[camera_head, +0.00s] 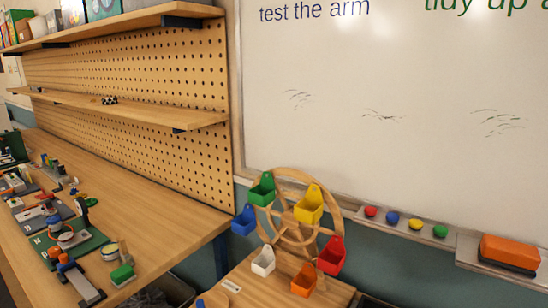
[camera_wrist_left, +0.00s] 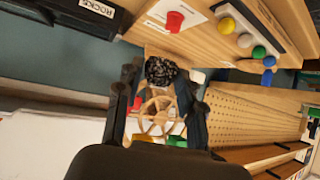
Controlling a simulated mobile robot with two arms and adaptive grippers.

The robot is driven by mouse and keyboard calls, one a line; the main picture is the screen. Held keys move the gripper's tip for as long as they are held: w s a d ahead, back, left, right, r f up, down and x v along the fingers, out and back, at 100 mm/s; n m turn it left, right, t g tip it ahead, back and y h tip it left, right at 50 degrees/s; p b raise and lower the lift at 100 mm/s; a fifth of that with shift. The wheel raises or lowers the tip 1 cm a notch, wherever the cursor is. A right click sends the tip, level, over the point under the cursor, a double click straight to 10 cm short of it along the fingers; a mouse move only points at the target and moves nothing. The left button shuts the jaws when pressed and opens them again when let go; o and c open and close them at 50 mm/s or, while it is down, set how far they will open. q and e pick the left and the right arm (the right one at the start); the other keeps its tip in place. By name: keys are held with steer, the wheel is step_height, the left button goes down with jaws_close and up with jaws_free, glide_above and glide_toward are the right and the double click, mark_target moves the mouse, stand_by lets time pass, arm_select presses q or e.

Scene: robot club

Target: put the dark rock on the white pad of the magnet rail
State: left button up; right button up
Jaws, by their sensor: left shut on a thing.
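The dark rock (camera_wrist_left: 160,70) is black and speckled. In the left wrist view it sits between the fingertips of my left gripper (camera_wrist_left: 160,78), which is shut on it. The magnet rail (camera_head: 408,229) is a grey ledge under the whiteboard in the head view, right of the wooden wheel. Red, blue, yellow and green round magnets sit along it. I cannot make out a white pad on it. Neither gripper shows in the head view. My right gripper is in no view.
A wooden wheel (camera_head: 292,220) with coloured buckets stands beside the rail. An orange eraser (camera_head: 510,250) lies on a ledge at right. A cluttered workbench (camera_head: 150,220) is at left. The wrist view shows a black box (camera_wrist_left: 75,15) labelled ROCKS and a red button (camera_wrist_left: 174,21).

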arm_select(q)
steer(key=w+a+r+n+y, duration=0.1)
steer(key=w+a+r, duration=0.2)
steer(key=a+r, duration=0.8)
steer(key=w+a+r+n+y, duration=0.1)
steer(key=w+a+r+n, duration=0.1)
steer(key=a+r, duration=0.9)
steer(key=shift+w+a+y, duration=0.4)
steer(key=shift+w+a, duration=0.1)
steer(key=shift+a, duration=0.65)
